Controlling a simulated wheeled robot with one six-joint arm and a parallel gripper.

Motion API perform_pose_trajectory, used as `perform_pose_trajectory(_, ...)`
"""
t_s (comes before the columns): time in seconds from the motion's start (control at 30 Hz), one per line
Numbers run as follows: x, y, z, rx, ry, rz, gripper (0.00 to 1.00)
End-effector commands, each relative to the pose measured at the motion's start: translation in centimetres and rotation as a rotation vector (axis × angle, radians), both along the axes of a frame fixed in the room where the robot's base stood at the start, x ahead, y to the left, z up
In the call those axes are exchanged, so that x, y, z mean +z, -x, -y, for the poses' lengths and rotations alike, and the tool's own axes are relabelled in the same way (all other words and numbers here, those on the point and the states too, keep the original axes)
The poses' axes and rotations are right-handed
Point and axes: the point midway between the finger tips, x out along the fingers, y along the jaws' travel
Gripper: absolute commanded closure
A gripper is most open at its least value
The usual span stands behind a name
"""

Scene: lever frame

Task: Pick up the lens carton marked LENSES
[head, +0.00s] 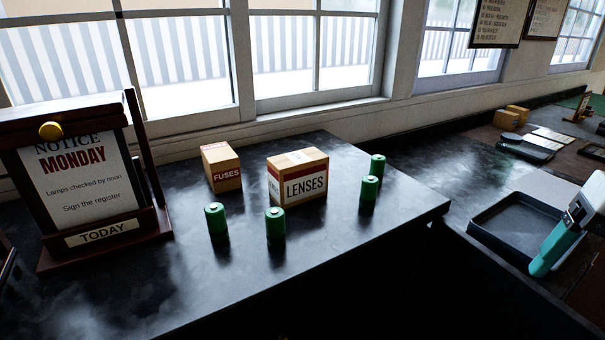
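The lens carton (298,178) is a tan box with a red band and a white label reading LENSES. It stands upright on the dark glossy counter (330,255), near the middle of the head view. What seems to be my gripper (556,248), white and teal, shows partly at the right edge over a dark tray. It is far to the right of the carton and apart from it. The rest of it is cut off by the frame, so its opening cannot be made out.
A smaller FUSES carton (221,167) stands left of the lens carton. Green cylinders stand in front (275,226), front left (216,219) and right (369,190) of it, with another (377,166) behind. A framed notice (85,180) stands far left. A dark tray (500,215) lies right.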

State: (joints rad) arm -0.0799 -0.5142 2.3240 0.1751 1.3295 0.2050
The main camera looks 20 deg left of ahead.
Motion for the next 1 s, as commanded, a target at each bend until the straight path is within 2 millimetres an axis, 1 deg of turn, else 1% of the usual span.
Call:
perform_pose_trajectory(0.03,0.9,-1.7,-1.6,-0.022,-0.033,-0.039,0.22)
perform_pose_trajectory(0.17,2.8,-5.5,-5.6,-0.094,-0.115,-0.141,0.22)
perform_pose_trajectory(0.2,3.3,-6.7,-6.8,-0.116,-0.138,-0.175,0.22)
perform_pose_trajectory(0.27,4.0,-8.4,-8.8,-0.146,-0.170,-0.226,0.22)
perform_pose_trajectory(0.3,4.4,-9.5,-10.1,-0.166,-0.190,-0.262,0.22)
perform_pose_trajectory(0.37,4.8,-11.2,-12.1,-0.195,-0.217,-0.318,0.22)
perform_pose_trajectory(0.4,5.1,-12.3,-13.6,-0.213,-0.234,-0.355,0.22)
perform_pose_trajectory(0.47,5.4,-13.8,-15.7,-0.240,-0.256,-0.415,0.22)
perform_pose_trajectory(0.5,5.5,-14.8,-17.1,-0.256,-0.269,-0.455,0.22)
perform_pose_trajectory(0.57,5.5,-16.3,-19.3,-0.280,-0.285,-0.516,0.22)
perform_pose_trajectory(0.7,5.2,-19.3,-24.6,-0.328,-0.311,-0.665,0.22)
perform_pose_trajectory(0.77,4.8,-20.4,-26.8,-0.345,-0.316,-0.728,0.22)
perform_pose_trajectory(0.8,4.6,-21.0,-28.2,-0.354,-0.318,-0.769,0.22)
perform_pose_trajectory(0.9,3.9,-22.3,-31.3,-0.375,-0.316,-0.860,0.22)
perform_pose_trajectory(1.0,3.3,-23.1,-33.7,-0.387,-0.313,-0.931,0.22)
